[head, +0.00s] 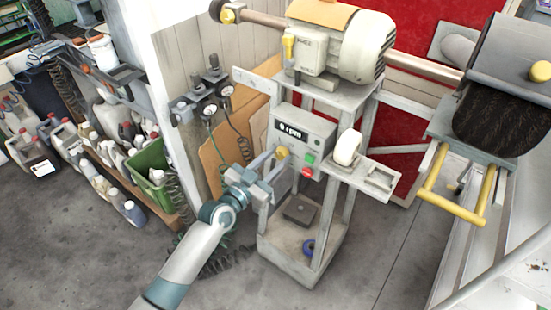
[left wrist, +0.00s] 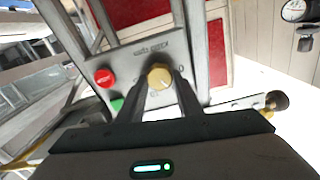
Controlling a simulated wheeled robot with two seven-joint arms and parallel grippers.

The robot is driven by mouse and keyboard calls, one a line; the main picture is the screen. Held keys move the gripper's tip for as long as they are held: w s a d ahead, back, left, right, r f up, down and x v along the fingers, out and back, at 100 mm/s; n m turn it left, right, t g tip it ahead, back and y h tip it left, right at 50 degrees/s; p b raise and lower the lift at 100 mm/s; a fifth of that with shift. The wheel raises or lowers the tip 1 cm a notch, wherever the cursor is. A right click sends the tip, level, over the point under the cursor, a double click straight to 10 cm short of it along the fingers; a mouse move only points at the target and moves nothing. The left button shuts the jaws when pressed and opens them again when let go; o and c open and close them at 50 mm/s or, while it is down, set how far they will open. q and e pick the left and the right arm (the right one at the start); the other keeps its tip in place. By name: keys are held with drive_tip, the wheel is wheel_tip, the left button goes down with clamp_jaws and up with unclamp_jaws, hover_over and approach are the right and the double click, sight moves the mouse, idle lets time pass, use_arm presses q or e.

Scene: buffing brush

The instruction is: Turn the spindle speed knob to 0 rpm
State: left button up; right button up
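The spindle speed knob (head: 282,153) is a round yellow knob on the grey control box (head: 312,130) of the buffing machine. In the left wrist view the knob (left wrist: 160,77) sits between the two dark fingertips of my left gripper (left wrist: 160,82), with no clear gap on either side. In the head view my left gripper (head: 270,164) reaches the knob from the lower left. The display (head: 292,130) above it shows one digit and "rpm"; the digit looks like 0 or 9. My right gripper is not in view.
A green button (head: 310,158) and a red button (head: 306,172) sit right of the knob. A white roller (head: 347,147) stands beside the box. A large dark brush (head: 500,115) is at the right. Bottles and a green crate (head: 152,160) stand at the left.

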use_arm(q)
drive_tip(key=shift+n, duration=0.5)
drive_tip(key=n, duration=0.7)
drive_tip(key=shift+a+p, duration=0.1)
drive_tip(key=shift+p, duration=0.2)
drive_tip(key=n, duration=0.3)
drive_tip(key=shift+f, duration=0.1)
drive_tip(key=shift+w+n, duration=0.1)
drive_tip(key=shift+n, duration=0.4)
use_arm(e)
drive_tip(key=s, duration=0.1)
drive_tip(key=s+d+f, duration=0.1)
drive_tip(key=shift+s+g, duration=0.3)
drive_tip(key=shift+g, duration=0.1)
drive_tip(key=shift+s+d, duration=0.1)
use_arm(q)
drive_tip(key=o, duration=1)
drive_tip(key=shift+o, duration=0.2)
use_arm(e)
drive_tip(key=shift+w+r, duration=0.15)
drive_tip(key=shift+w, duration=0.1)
